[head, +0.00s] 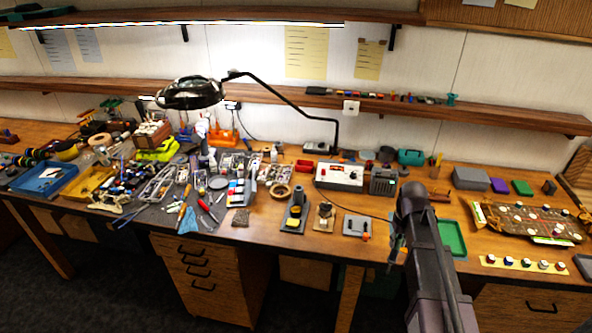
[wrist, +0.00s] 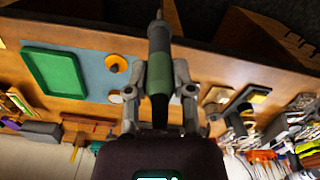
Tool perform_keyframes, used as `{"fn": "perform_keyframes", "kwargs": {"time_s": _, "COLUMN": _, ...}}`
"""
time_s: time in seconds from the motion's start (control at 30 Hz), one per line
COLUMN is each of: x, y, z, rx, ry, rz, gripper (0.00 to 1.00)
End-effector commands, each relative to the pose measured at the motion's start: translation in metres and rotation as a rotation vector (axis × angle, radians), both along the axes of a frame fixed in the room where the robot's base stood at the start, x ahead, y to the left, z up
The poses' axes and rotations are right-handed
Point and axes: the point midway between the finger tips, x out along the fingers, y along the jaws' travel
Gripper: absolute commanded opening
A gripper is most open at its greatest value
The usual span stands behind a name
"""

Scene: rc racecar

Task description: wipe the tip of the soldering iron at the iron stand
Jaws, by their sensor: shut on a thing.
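My gripper (wrist: 160,72) is shut on the soldering iron (wrist: 159,45), with one finger on each side of its green and black handle. The iron's front part points toward the top of the wrist view; its tip is cut off or too small to make out. In the head view my gripper (head: 397,246) is at the bench's front edge, right of the iron stand (head: 299,197), and the iron is hardly visible. The stand has a grey base, an upright holder and a yellow pad (head: 292,223). It also shows in the wrist view (wrist: 238,108), apart from the iron.
A small tan board (head: 325,216) and a grey plate (head: 357,227) lie between the stand and my gripper. A green tray (head: 453,238) is to the right. Tools and parts crowd the bench's left half. A lamp (head: 190,93) overhangs the back.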

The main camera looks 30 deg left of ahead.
Motion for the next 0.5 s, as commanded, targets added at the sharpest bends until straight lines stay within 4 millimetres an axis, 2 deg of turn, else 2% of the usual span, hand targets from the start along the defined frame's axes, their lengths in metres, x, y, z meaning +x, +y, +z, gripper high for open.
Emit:
{"fn": "perform_keyframes", "kwargs": {"time_s": 0.3, "x": 0.000, "y": 0.000, "z": -0.047, "rx": 0.000, "ry": 0.000, "rz": 0.001, "gripper": 0.00}}
{"fn": "perform_keyframes", "kwargs": {"time_s": 0.5, "x": 0.000, "y": 0.001, "z": -0.064, "rx": 0.000, "ry": 0.000, "rz": 0.001, "gripper": 0.00}}
